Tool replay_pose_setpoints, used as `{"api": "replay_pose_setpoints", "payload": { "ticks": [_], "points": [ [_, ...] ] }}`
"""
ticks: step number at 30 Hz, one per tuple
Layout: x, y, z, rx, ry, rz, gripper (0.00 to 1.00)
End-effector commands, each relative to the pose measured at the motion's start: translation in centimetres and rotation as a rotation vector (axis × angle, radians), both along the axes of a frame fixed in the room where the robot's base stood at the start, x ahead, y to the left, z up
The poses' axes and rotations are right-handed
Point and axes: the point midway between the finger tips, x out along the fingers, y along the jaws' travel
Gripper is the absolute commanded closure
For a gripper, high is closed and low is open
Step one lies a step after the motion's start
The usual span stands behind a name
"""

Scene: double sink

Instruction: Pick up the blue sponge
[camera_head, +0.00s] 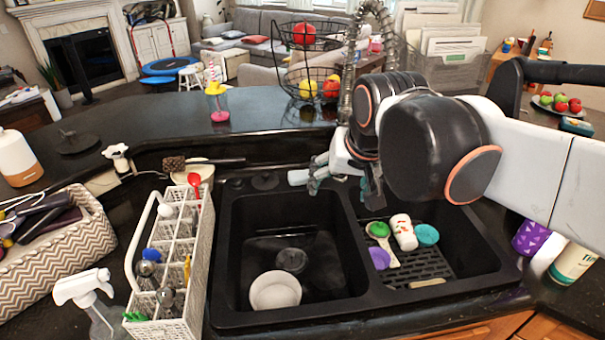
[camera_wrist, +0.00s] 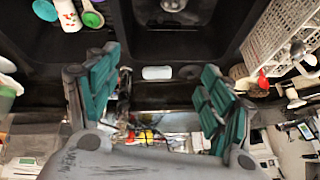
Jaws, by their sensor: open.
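A blue-green rounded piece (camera_head: 427,235), which looks like the sponge, lies in the right basin (camera_head: 482,250) beside a white cup with red marks (camera_head: 403,232). I cannot be sure of its material. In the wrist view a blue-green piece (camera_wrist: 45,10) shows at the top left edge, partly cut off, beside the cup (camera_wrist: 68,14). My gripper (camera_head: 345,182) is above the back rim of the sink, behind and left of the blue-green piece and apart from it. In the wrist view my gripper (camera_wrist: 160,98) has its teal fingers spread wide with nothing held between them.
A green-headed brush (camera_head: 378,229) and a purple piece (camera_head: 379,258) lie close left of the blue-green piece. The left basin holds a white bowl (camera_head: 274,292). A white rack (camera_head: 170,262) stands left of the sink. A wire fruit basket (camera_head: 306,72) stands behind.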

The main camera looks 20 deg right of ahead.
Motion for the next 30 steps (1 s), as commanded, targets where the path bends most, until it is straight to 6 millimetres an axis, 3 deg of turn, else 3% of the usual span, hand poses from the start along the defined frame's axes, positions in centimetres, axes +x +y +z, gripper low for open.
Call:
{"api": "replay_pose_setpoints", "payload": {
  "ticks": [6, 14, 23, 30],
  "points": [
    [6.8, -0.4, 2.5, 0.086, 0.076, -0.180, 0.26],
    [14.8, -0.9, 3.2, 0.175, 0.165, -0.406, 0.26],
    [23.8, -1.7, 1.3, 0.251, 0.260, -0.677, 0.26],
    [30.1, -2.3, -2.3, 0.294, 0.331, -0.901, 0.26]
  ]
}}
